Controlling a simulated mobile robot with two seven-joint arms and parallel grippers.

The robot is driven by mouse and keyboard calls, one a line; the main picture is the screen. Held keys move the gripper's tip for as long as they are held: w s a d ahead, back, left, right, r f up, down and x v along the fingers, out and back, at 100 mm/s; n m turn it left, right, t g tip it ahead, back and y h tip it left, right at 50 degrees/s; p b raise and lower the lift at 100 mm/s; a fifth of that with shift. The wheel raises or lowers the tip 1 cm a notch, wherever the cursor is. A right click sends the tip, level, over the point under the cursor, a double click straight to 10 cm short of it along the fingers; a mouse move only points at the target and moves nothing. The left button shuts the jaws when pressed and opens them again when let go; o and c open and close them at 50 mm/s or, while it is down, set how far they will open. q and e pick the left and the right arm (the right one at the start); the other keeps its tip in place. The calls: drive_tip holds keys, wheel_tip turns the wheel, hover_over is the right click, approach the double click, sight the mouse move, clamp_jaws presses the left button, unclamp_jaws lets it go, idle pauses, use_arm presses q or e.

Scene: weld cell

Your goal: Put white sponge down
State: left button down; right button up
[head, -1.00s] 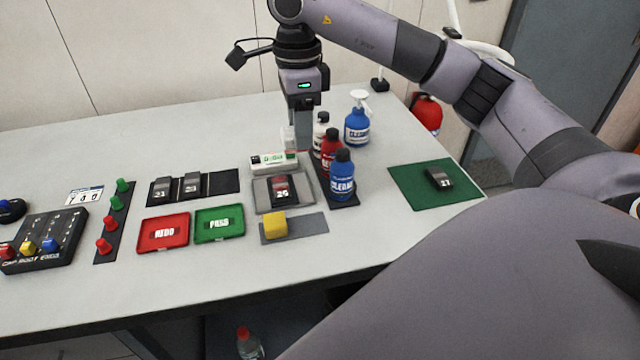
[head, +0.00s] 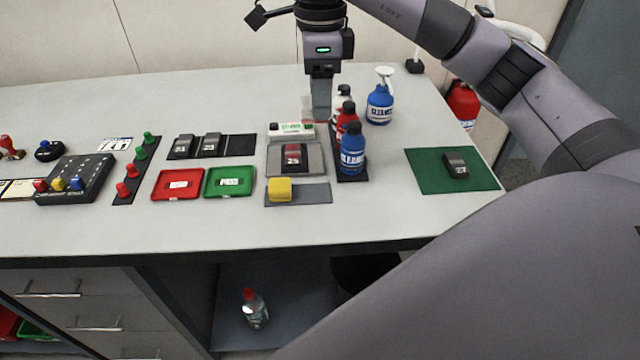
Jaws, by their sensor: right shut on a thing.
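My right gripper (head: 321,112) points straight down near the back of the table, behind the small white display unit (head: 291,130) and left of the bottles. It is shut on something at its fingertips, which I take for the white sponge. The sponge is mostly hidden by the fingers and cannot be made out clearly. A pale reddish patch shows on the table just left of the fingers. A yellow block (head: 280,189) sits on a grey mat (head: 315,194) at the front. My left gripper is not in view.
Red, white and blue bottles (head: 352,150) stand close in front and right of the gripper. A blue spray bottle (head: 379,105) stands behind. Red tray (head: 177,184) and green tray (head: 230,182) lie at front left. Green mat (head: 427,171) holds a dark block at right.

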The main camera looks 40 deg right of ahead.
wheel_tip(320, 180, down, 13)
drive_tip(key=shift+f+b, duration=0.1)
drive_tip(key=shift+b, duration=0.55)
wheel_tip(320, 180, down, 4)
drive_tip(key=shift+f, duration=0.4)
drive_tip(key=o, duration=0.5)
drive_tip(key=shift+f, duration=0.2)
drive_tip(key=o, duration=0.4)
drive_tip(key=shift+o, duration=0.2)
drive_tip(key=shift+r, duration=0.1)
drive_tip(key=shift+r, duration=0.1)
